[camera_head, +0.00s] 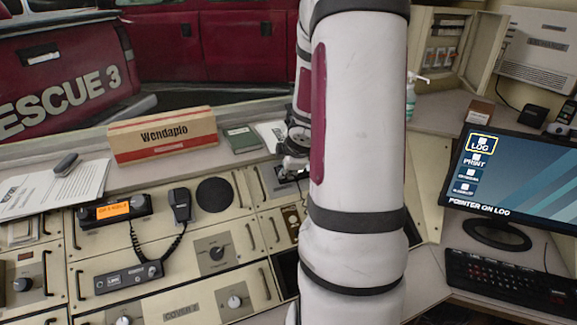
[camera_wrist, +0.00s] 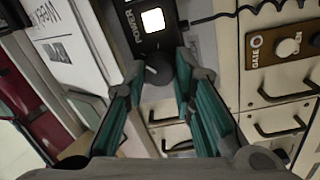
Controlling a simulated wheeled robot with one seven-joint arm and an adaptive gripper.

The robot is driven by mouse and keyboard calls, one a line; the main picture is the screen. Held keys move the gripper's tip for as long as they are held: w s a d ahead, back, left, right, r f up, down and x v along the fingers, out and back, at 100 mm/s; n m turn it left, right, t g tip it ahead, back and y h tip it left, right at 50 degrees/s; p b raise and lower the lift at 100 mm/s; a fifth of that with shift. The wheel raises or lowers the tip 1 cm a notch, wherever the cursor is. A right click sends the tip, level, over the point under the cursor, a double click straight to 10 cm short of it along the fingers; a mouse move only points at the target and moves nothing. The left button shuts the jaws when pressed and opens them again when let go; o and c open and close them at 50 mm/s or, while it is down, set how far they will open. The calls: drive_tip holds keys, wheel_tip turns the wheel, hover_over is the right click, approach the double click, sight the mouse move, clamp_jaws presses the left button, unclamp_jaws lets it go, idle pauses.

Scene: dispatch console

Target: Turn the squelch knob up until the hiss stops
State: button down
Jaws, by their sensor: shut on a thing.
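My gripper (camera_wrist: 163,78) is shut on a dark round knob (camera_wrist: 156,66) with a pale pointer line, one teal-padded finger on each side in the wrist view. The knob sits on a small black unit (camera_wrist: 128,24) with a lit white square window and lettering that seems to read POWER. No squelch label is readable on it. In the head view my gripper (camera_head: 293,164) is low over the console's back part, partly behind my own arm, and the knob is hidden there.
A brown GATE panel (camera_wrist: 255,70) with a pale knob stands to the right in the wrist view. Other knobs (camera_head: 217,252) and drawer-like handles line the console front.

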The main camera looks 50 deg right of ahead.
drive_tip(key=c, duration=1.3)
unclamp_jaws()
drive_tip(key=shift+c, duration=0.2)
drive_tip(key=v, duration=1.2)
